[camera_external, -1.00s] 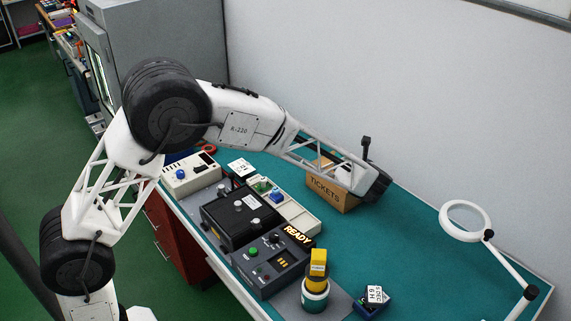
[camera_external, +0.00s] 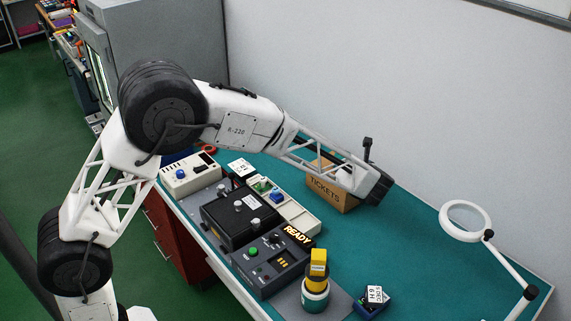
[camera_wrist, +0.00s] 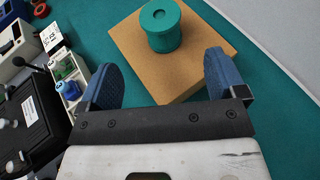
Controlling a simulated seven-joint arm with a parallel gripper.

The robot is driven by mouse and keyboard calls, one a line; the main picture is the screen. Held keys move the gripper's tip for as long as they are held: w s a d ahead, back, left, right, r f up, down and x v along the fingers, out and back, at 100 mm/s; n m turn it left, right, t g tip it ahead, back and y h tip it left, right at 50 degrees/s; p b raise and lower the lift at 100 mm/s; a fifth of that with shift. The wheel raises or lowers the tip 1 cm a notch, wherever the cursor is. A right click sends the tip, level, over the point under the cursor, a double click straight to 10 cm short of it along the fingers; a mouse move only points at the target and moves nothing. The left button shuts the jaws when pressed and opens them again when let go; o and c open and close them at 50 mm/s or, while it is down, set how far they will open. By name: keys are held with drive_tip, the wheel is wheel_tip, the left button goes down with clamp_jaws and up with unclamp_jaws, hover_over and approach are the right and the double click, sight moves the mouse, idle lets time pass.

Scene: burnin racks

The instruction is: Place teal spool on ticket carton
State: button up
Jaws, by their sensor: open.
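The teal spool (camera_wrist: 160,26) stands upright on top of the brown ticket carton (camera_wrist: 125,50) in the wrist view, towards the carton's far side. The carton also shows in the external view, marked TICKETS (camera_external: 323,189), but my arm hides its top and the spool there. My gripper (camera_wrist: 160,80) is open and empty. Its two blue fingertips are wide apart over the near part of the carton, and the spool is beyond them, apart from both.
A black box (camera_external: 238,213), a control box (camera_external: 272,262) with a READY sign and a tray of coloured parts (camera_external: 292,210) stand left of the carton. A yellow-topped cup (camera_external: 316,290) and a ring lamp (camera_external: 465,218) are nearer the front.

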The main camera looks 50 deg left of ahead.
drive_tip(key=s+a+r+n+g+h, duration=0.1)
drive_tip(key=s+a+r+n+g, duration=0.2)
drive_tip(key=s, duration=0.6)
drive_tip(key=s+a+r+n+h, duration=0.1)
drive_tip(key=s+r+n+h, duration=0.15)
drive_tip(key=s+n, duration=0.45)
drive_tip(key=s+a+r+n+g+h, duration=0.15)
drive_tip(key=s+r, duration=0.25)
drive_tip(key=s, duration=0.7)
drive_tip(key=s+d+n+h, duration=0.1)
drive_tip(key=s+n+h, duration=0.2)
drive_tip(key=s, duration=1.1)
drive_tip(key=s+d+f+n+h, duration=0.1)
drive_tip(key=s+d+n+h, duration=0.1)
drive_tip(key=s+n, duration=0.7)
drive_tip(key=s+h, duration=0.1)
drive_tip(key=s, duration=0.5)
drive_tip(key=shift+d+f+h, duration=0.25)
drive_tip(key=shift+f+h, duration=0.05)
